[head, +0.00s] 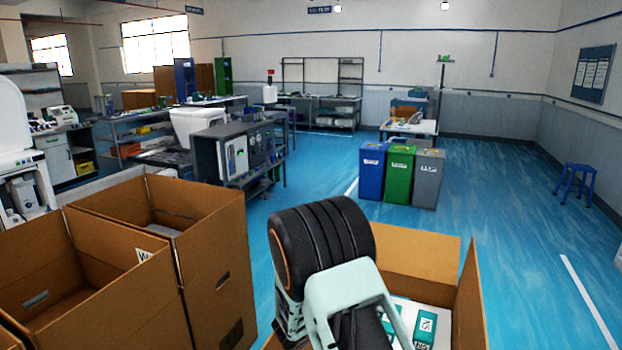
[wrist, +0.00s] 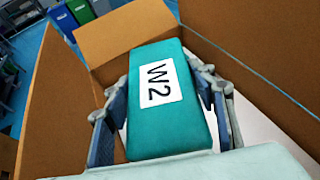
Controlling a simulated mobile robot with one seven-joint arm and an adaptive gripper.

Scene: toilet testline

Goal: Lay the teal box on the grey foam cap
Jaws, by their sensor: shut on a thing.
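The teal box (wrist: 175,125) carries a white label reading W2 and fills the middle of the wrist view. My gripper (wrist: 163,82) has a finger along each long side of it and is shut on it. The box is inside or over the mouth of an open cardboard carton (wrist: 265,60). A pale surface (wrist: 255,128) shows beside and below it; I cannot tell whether this is the grey foam cap. In the head view my arm hides most of the gripper and the carton's inside. A teal patch with white marking (head: 425,325) shows right of my arm.
The carton's raised flaps (head: 415,255) stand close around my gripper. More open cardboard cartons (head: 215,250) stand to the left. Blue, green and grey bins (head: 399,175) stand farther back.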

